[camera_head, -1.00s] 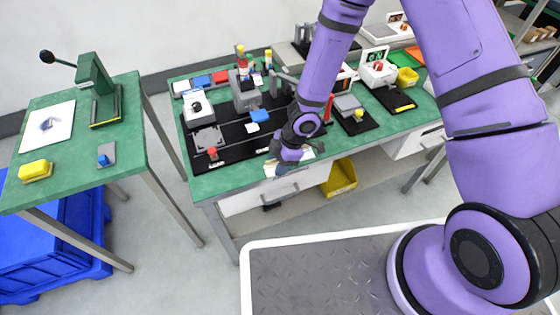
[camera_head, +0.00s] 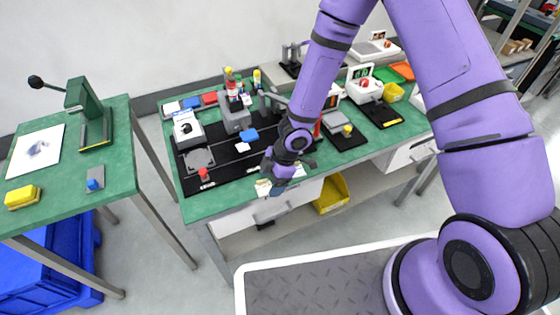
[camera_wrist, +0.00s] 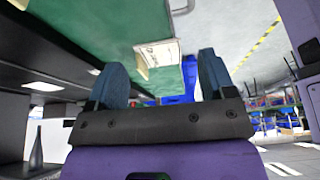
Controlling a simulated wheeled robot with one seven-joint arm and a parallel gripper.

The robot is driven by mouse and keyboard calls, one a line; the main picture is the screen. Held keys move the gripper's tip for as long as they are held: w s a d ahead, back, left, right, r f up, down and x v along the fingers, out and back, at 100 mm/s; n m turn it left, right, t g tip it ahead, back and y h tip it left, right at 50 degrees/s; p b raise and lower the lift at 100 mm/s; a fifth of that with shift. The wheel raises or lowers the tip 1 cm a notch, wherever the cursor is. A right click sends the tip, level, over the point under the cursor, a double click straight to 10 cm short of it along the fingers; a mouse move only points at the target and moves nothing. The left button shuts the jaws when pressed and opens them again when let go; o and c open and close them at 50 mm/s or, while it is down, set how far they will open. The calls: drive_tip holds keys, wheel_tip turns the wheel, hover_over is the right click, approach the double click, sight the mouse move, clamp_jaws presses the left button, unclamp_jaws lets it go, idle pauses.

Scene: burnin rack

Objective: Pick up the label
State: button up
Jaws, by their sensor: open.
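The label (camera_head: 263,187) is a small pale cream piece at the front edge of the green bench, partly hidden behind my gripper in the head view. In the wrist view the label (camera_wrist: 157,57) shows dark print and lies at the green bench edge, between and beyond the two fingers. My gripper (camera_head: 277,186) is at the bench's front edge, beside the label. In the wrist view my gripper (camera_wrist: 163,80) is open, with its blue fingers wide apart and nothing held. I cannot tell whether a finger touches the label.
The green bench (camera_head: 215,207) carries a black mat (camera_head: 225,172) with grey fixtures behind my gripper. A white drawer (camera_head: 240,225) and a yellow bin (camera_head: 331,195) are below. A second green table (camera_head: 60,190) with a press stands at left.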

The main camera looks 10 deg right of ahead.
drive_tip(key=s+v, duration=0.1)
drive_tip(key=v, duration=0.8)
drive_tip(key=shift+w+d+r, duration=0.15)
drive_tip(key=shift+w+r, duration=0.25)
drive_tip(key=shift+w, duration=0.1)
drive_tip(key=shift+o, duration=0.6)
